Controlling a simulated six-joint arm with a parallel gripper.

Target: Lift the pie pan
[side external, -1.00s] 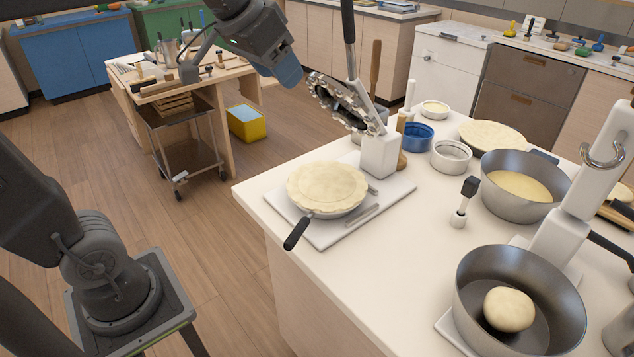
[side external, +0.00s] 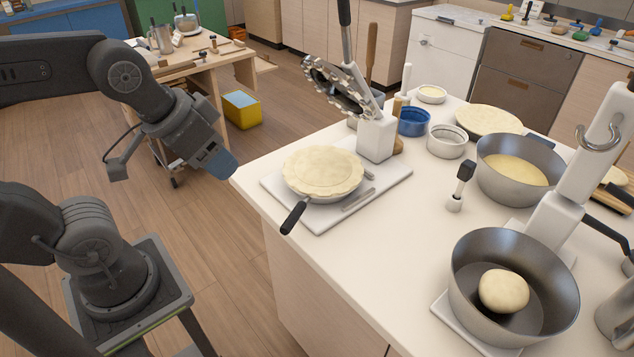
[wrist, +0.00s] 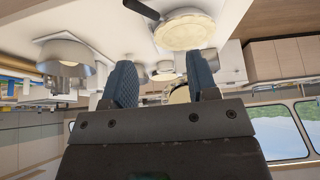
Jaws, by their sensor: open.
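The pie pan (side external: 322,172) holds a pale crust with a crimped edge. It rests on a white board (side external: 378,185) near the left corner of the counter, and its dark handle (side external: 294,217) points toward the front left. In the wrist view the pie pan (wrist: 185,30) is at the top, with its handle (wrist: 142,9) to its left. My gripper (side external: 228,170) is left of the pan, at about the counter's left corner, apart from pan and handle. The wrist view shows its two blue fingers (wrist: 160,82) spread with nothing held between them.
A tall white stand (side external: 376,135) with a toothed ring (side external: 335,85) rises just behind the pan. A steel bowl with dough (side external: 560,290), another steel bowl (side external: 545,195), and small blue (side external: 413,122) and white (side external: 447,142) bowls stand to the right. The counter front centre is clear.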

